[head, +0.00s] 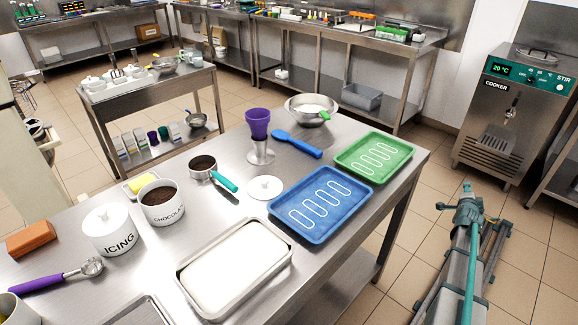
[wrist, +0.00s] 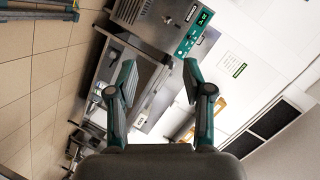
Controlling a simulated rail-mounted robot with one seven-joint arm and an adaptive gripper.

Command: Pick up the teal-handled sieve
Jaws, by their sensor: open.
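The teal-handled sieve (head: 203,166) lies on the steel table in the head view, right of the chocolate tub. Its small metal bowl looks dark inside, and its teal handle points to the lower right. A white lid lies close to the handle's right. My gripper (wrist: 159,82) shows in the wrist view with its two teal-and-dark fingers spread apart and nothing between them. It faces a steel machine with a green display and a wall, away from the sieve. The sieve is not in the wrist view.
Around the sieve stand the chocolate tub (head: 162,204), a purple cup on a stand (head: 259,126), the white lid (head: 265,187) and a blue tray (head: 320,203). A white-filled pan (head: 236,266) lies in front. Bare steel lies between the sieve and the pan.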

